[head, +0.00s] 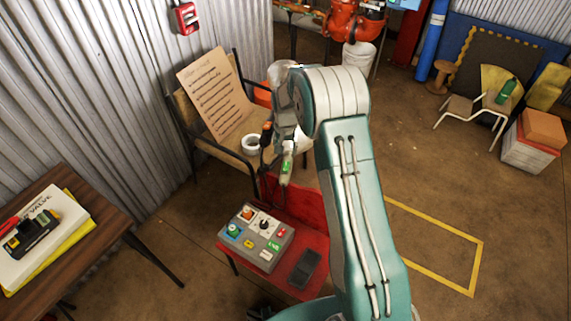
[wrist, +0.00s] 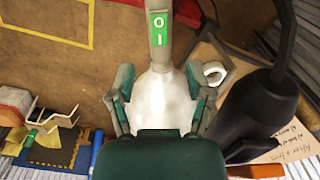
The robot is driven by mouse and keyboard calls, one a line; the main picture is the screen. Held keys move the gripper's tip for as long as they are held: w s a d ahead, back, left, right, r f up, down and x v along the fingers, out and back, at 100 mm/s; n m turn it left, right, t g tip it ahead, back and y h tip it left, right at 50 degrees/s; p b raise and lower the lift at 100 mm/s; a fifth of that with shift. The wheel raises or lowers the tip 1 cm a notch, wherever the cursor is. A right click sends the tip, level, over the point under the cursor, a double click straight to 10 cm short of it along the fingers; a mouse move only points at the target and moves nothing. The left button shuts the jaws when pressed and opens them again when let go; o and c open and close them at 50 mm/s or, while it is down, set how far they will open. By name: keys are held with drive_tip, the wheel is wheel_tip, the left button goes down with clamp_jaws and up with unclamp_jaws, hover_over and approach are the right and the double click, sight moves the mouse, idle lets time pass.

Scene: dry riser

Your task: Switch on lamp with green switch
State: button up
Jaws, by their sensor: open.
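The green switch, marked O and I, sits on a pale grey stem in the wrist view (wrist: 159,29) and in the head view (head: 287,168). The stem joins a white, widening body (wrist: 160,95), which appears to be the lamp. My gripper (wrist: 157,80) is open, with a finger on either side of this body; whether they touch it I cannot tell. The switch lies beyond the fingertips. In the head view my gripper (head: 283,130) is above the switch and partly hidden by my arm. The lamp's lower part is hidden behind my gripper's palm.
A black object (wrist: 265,110) stands close beside my gripper. A control box (head: 256,237) with coloured buttons and a dark phone-like object (head: 304,268) sit on a red surface (head: 306,238). A bench (head: 230,152) holds a lettered board (head: 214,92) and a white roll (head: 250,144).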

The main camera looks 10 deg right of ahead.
sight(285, 166)
wheel_tip(285, 166, down, 8)
drive_tip(key=shift+f, duration=0.1)
clamp_jaws()
